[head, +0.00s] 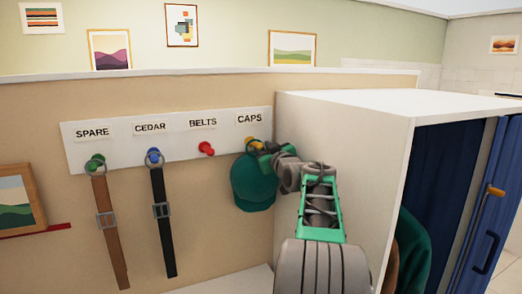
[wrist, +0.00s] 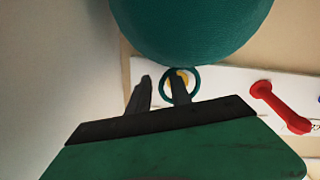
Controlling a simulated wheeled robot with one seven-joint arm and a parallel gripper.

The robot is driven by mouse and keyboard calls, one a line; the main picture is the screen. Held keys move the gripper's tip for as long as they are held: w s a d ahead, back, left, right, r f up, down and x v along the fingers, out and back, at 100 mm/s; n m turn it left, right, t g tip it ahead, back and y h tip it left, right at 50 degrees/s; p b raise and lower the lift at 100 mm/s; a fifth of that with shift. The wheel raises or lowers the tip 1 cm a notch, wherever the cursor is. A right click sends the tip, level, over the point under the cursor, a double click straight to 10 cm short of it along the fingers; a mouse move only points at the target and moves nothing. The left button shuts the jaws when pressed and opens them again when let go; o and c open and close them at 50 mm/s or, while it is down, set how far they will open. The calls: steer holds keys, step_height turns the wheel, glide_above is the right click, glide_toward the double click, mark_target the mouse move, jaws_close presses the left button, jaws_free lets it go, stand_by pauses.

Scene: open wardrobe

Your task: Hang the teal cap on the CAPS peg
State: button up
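The teal cap (head: 253,184) hangs down just below the yellow CAPS peg (head: 251,143) at the board's right end. In the wrist view the cap (wrist: 195,25) fills the top, and its teal loop (wrist: 199,88) encircles the yellow peg (wrist: 172,76) as seen from there. How far the loop sits along the peg cannot be told. My gripper (head: 264,148) is at the peg, above the cap. In the wrist view my gripper's fingers (wrist: 160,88) stand apart with a gap between them; the right finger overlaps the loop, the left is clear of it.
A brown belt (head: 106,225) hangs on the green SPARE peg, a black belt (head: 161,225) on the blue CEDAR peg. The red BELTS peg (head: 207,149) is bare. The white wardrobe side (head: 335,145) stands close to the right of the cap. A framed picture (head: 20,200) is at left.

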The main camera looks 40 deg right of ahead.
steer(key=shift+o, duration=0.4)
steer(key=shift+s, duration=0.1)
steer(key=b+v, duration=0.3)
steer(key=v, duration=0.5)
steer(key=a+f+g+y+p, duration=0.2)
steer(key=a+f+g+p, duration=0.15)
steer(key=a, duration=1.05)
steer(key=a+f+g+y+p, duration=0.25)
steer(key=a+p, duration=0.25)
steer(key=a, duration=0.9)
steer(key=s+a+f+g+p, duration=0.1)
steer(key=s+a+f+g, duration=0.1)
steer(key=s, duration=0.4)
steer(key=s+a+f+g+y+p, duration=0.1)
steer(key=s+a+f+g+p, duration=0.1)
steer(key=s+a+f, duration=0.2)
steer(key=s+a+f+g+p, duration=0.1)
steer(key=s+a+f+p, duration=0.1)
steer(key=s+a, duration=0.4)
steer(key=s+f, duration=0.1)
steer(key=s, duration=0.1)
steer(key=shift+s+a+f+g, duration=0.3)
steer(key=shift+a+f+g, duration=0.05)
steer(key=shift+f+g, duration=0.05)
